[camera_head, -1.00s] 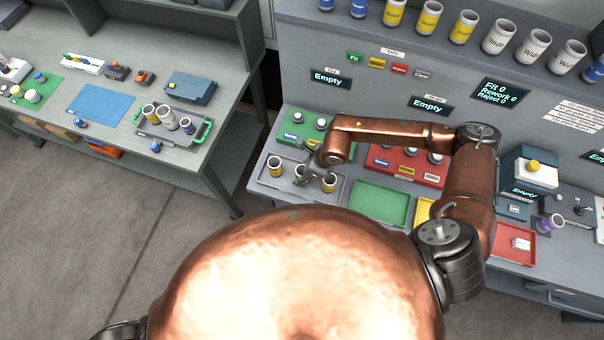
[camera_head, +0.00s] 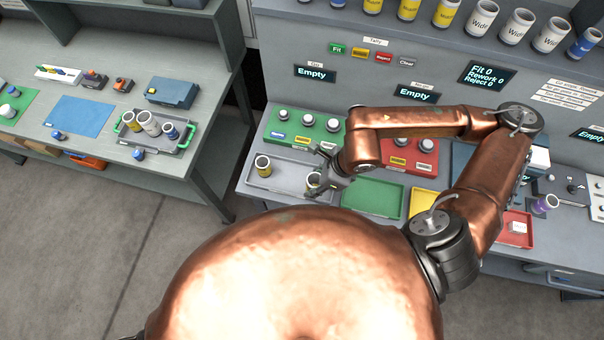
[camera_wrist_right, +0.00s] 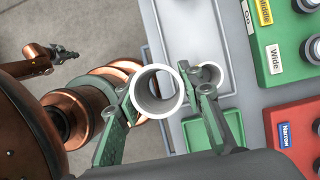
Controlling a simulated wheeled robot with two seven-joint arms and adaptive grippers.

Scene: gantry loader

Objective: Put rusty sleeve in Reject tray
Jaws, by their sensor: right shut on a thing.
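My right gripper (camera_head: 325,176) is over the right end of the grey tray (camera_head: 286,184). In the right wrist view, my right gripper (camera_wrist_right: 165,95) is shut on a sleeve (camera_wrist_right: 143,96), seen end-on as a pale ring. The head view hides this held sleeve, and I see no clear rust. Another sleeve (camera_wrist_right: 212,73) stands in the grey tray just beyond the fingers; it appears beside the gripper in the head view (camera_head: 313,181). My left gripper (camera_wrist_right: 64,52) is small in the wrist view.
A green tray (camera_head: 372,199) and a yellow tray (camera_head: 424,204) lie right of the grey tray. Green (camera_head: 291,125) and red (camera_head: 397,158) gauge blocks stand behind. A white item sits in the red tray. Several sleeves line the upper shelf.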

